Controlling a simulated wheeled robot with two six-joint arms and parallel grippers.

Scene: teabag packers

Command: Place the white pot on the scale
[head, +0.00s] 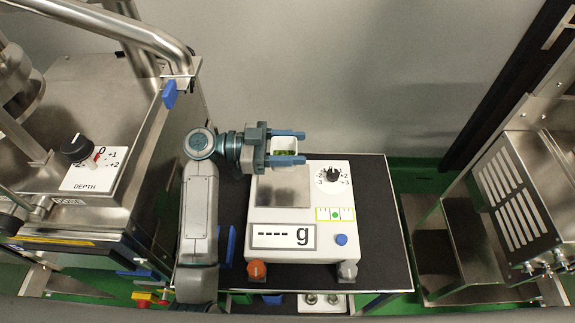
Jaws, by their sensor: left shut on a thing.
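The white pot (284,144) is small and has green contents. My left gripper (287,147) is shut on the white pot, one finger on its far side and one on its near side. The scale (270,220) is a white unit with a metal weighing plate (284,187) at its back left. The pot shows at the far edge of the plate; I cannot tell whether it touches the plate or is held above it. The scale's display (283,236) reads dashes and "g". My right gripper is not in view.
The scale stands on a dark table (380,220) with bare room to its right. The scale carries a dial (333,175), a blue button (341,239) and orange (257,270) and grey knobs at its front. A metal machine (85,130) stands left; another (510,190) stands right.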

